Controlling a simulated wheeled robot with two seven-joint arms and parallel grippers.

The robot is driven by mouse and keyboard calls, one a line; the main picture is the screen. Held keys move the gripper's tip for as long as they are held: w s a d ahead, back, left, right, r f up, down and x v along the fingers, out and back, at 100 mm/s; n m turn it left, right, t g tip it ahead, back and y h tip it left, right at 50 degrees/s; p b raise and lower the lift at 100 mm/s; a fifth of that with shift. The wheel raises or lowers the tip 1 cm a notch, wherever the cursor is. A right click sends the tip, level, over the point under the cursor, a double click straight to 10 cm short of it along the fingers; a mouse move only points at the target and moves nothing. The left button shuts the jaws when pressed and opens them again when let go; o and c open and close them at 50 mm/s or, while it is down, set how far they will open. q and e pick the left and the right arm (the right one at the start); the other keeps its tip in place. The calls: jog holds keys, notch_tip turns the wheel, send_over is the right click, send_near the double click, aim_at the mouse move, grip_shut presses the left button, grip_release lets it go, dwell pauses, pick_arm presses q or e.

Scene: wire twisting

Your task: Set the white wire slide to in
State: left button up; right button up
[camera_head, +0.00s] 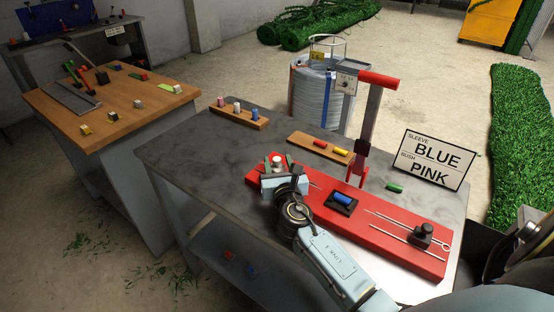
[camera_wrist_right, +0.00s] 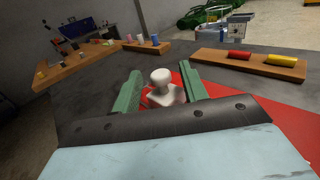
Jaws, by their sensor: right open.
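The white wire slide shows as a white knob (camera_head: 277,161) near the left end of the long red base (camera_head: 395,250). In the right wrist view the white knob (camera_wrist_right: 160,80) has a rounded top and a wider foot. My right gripper (camera_head: 276,166) is open, with one green finger on each side of the knob. In the right wrist view the gripper (camera_wrist_right: 161,78) shows gaps between the knob and the fingers. The gripper body hides the slide's lower part and its track. My left gripper is not in view.
A blue sleeve on a black block (camera_head: 342,202) and a black knob with metal rods (camera_head: 422,235) are on the red base. A red-handled lever (camera_head: 372,120) stands behind it. Wooden racks (camera_head: 240,116) and a sign (camera_head: 437,160) reading BLUE and PINK stand on the grey table.

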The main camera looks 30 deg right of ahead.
jog(key=shift+x, duration=1.1)
grip_shut()
